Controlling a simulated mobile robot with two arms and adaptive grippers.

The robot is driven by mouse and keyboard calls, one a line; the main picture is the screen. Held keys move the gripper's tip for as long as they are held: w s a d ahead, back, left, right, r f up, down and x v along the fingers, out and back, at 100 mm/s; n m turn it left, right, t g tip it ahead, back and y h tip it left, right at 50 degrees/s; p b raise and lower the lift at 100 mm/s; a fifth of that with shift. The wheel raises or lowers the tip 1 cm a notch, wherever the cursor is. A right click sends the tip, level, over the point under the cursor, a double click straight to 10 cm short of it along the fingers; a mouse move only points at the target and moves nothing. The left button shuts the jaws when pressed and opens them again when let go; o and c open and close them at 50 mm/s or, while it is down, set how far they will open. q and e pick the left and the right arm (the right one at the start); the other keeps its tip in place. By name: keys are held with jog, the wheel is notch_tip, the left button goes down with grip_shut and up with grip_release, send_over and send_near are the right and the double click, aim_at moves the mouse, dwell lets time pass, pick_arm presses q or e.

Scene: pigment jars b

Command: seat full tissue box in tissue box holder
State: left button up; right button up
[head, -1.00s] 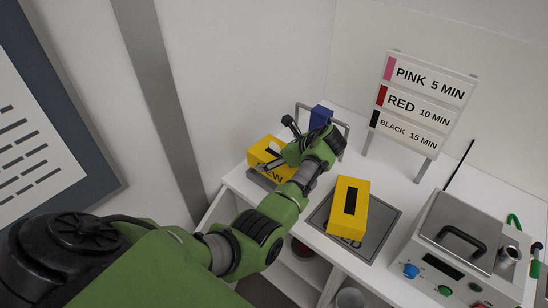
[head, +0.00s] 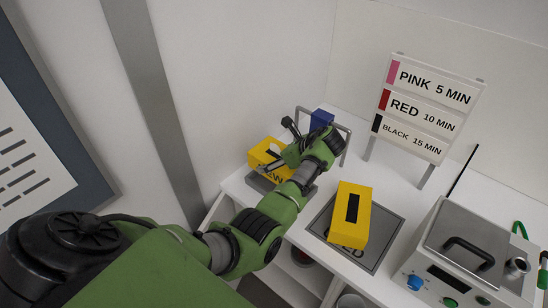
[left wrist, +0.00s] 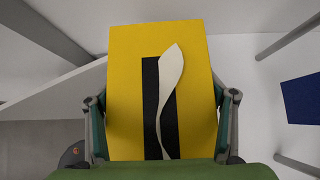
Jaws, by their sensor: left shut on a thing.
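The full tissue box (head: 262,152) is yellow, at the back left of the white counter in the head view. In the left wrist view, the box (left wrist: 125,50) shows a black slot with a white tissue (left wrist: 168,100) standing out of it. My left gripper (left wrist: 160,100) is shut on it, one finger along each side. My left arm partly covers the box in the head view; I cannot tell whether its base touches the surface. A grey bar frame (head: 345,140), possibly the holder, stands just behind my left gripper. My right gripper is not in view.
Another yellow box (head: 363,205) with a bare black slot lies on a grey mat (head: 385,240). A blue object (head: 321,119) is at the bar frame. A sign (head: 428,105) stands behind, and a lidded metal device (head: 470,250) stands at right.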

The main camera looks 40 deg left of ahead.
pick_arm(q)
notch_tip(320, 180, down, 3)
jog(key=shift+r+b, duration=0.1)
jog(key=shift+b, duration=0.55)
jog(key=shift+f+b, duration=0.3)
jog(key=shift+f, duration=0.45)
jog(key=shift+r, duration=0.1)
jog(key=shift+p, duration=0.35)
jog(key=shift+p, duration=0.8)
dwell(0.4)
jog(key=shift+s+f+b, duration=0.1)
jog(key=shift+f+b, duration=0.8)
jog(key=shift+f, duration=0.55)
